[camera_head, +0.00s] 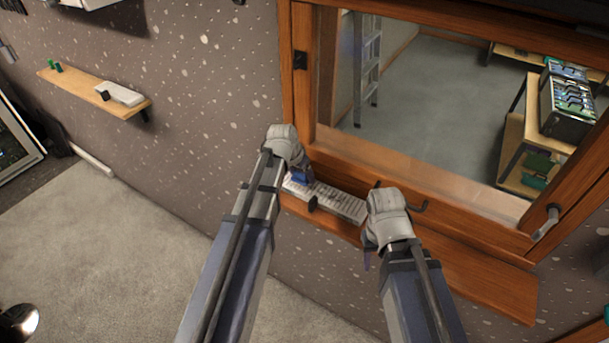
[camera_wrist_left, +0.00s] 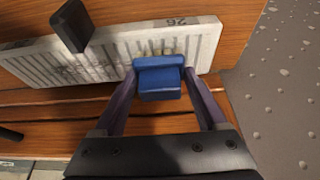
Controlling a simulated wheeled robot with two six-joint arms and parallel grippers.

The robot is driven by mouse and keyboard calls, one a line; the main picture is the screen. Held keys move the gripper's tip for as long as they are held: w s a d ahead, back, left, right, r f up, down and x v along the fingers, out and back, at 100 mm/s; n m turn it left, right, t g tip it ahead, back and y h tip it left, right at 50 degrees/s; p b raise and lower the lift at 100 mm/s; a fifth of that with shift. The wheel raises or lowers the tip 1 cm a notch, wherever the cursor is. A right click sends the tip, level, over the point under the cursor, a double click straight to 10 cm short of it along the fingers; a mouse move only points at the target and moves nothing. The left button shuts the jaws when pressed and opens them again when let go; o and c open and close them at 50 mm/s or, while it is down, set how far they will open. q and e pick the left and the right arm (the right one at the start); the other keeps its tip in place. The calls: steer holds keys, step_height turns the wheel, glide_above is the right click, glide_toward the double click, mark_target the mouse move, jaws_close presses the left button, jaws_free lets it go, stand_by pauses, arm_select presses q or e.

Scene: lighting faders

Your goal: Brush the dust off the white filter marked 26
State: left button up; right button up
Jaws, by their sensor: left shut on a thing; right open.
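The white ribbed filter (camera_head: 342,204) lies on the wooden ledge under the window. In the left wrist view the filter (camera_wrist_left: 205,36) shows the number 26, upside down, near its edge. My left gripper (camera_head: 302,177) is shut on a blue brush (camera_wrist_left: 160,80), over the filter's left part. The brush's pale bristles point at the ribs by the marked end and seem to touch or nearly touch them; contact is not certain. I cannot clearly tell dust from the dark ribs. My right gripper (camera_head: 370,250) is open and empty at the filter's right end, partly hidden by its wrist.
A black block (camera_wrist_left: 72,25) stands at the filter's near edge. The ledge (camera_head: 490,285) is clear on the right. A wooden shelf (camera_head: 85,85) on the left wall holds a white item and small green pieces.

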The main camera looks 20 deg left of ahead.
arm_select(q)
steer(key=shift+w+a, duration=0.2)
steer(key=shift+a, duration=0.45)
steer(key=shift+w+a, duration=0.2)
steer(key=shift+a, duration=0.45)
steer(key=shift+f, duration=0.1)
steer(key=shift+s, duration=0.1)
steer(key=shift+s+d, duration=0.25)
steer(key=shift+d, duration=0.6)
steer(key=shift+s+d, duration=0.2)
steer(key=shift+d, duration=0.65)
steer(key=shift+d, duration=0.1)
steer(key=shift+s+d, duration=0.25)
steer(key=shift+d, duration=0.55)
steer(key=shift+s+d, duration=0.25)
steer(key=shift+d, duration=0.55)
steer(key=shift+d, duration=0.1)
steer(key=shift+s+d, duration=0.25)
steer(key=shift+d, duration=0.5)
steer(key=shift+s+d, duration=0.2)
steer(key=shift+d, duration=0.55)
